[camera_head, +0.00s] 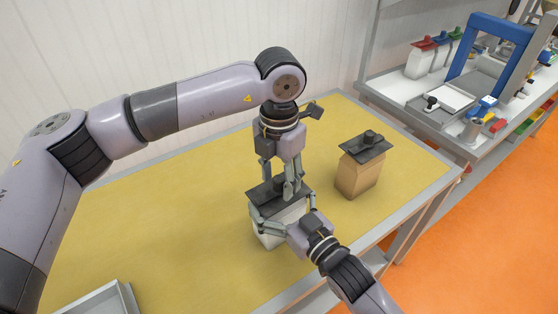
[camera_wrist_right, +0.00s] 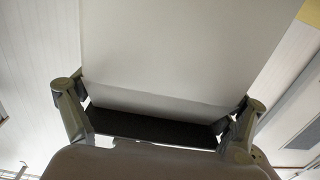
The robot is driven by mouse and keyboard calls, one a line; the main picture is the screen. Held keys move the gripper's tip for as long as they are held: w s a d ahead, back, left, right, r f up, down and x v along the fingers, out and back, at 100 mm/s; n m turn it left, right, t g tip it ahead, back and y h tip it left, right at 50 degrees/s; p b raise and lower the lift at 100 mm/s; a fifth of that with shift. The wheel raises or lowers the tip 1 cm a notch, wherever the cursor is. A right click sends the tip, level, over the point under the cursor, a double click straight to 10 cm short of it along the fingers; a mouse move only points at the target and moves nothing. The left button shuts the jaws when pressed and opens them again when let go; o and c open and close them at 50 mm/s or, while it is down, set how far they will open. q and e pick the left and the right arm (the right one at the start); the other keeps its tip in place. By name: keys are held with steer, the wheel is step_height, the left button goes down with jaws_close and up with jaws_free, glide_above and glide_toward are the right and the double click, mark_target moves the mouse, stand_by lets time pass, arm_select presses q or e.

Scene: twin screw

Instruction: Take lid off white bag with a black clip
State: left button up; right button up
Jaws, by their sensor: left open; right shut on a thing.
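A white bag (camera_head: 268,240) with a black lid clip (camera_head: 268,207) across its top stands on the yellow table. In the right wrist view the white bag (camera_wrist_right: 190,50) fills the middle, with a dark part (camera_wrist_right: 150,127) below it. My right gripper (camera_head: 283,222) is shut on the white bag, with one finger on each side. It also shows in the right wrist view (camera_wrist_right: 158,115). My left gripper (camera_head: 284,188) is open and points down at the top of the lid. Its fingers hide part of the lid, and I cannot tell if they touch it.
A brown bag (camera_head: 358,178) with a black lid (camera_head: 365,147) stands to the right on the yellow table (camera_head: 180,215). A grey tray (camera_head: 105,300) lies at the front left. A side bench (camera_head: 410,98) holds a blue frame (camera_head: 500,40) and several bottles. The table's left middle is clear.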

mark_target(279, 178)
arm_select(q)
steer(key=shift+f, duration=0.4)
jaws_close()
stand_by(0.4)
steer(key=shift+r, duration=0.3)
stand_by(0.7)
steer(key=shift+r, duration=0.9)
steer(key=shift+r, duration=2)
arm_select(e)
steer(key=o, duration=1.4)
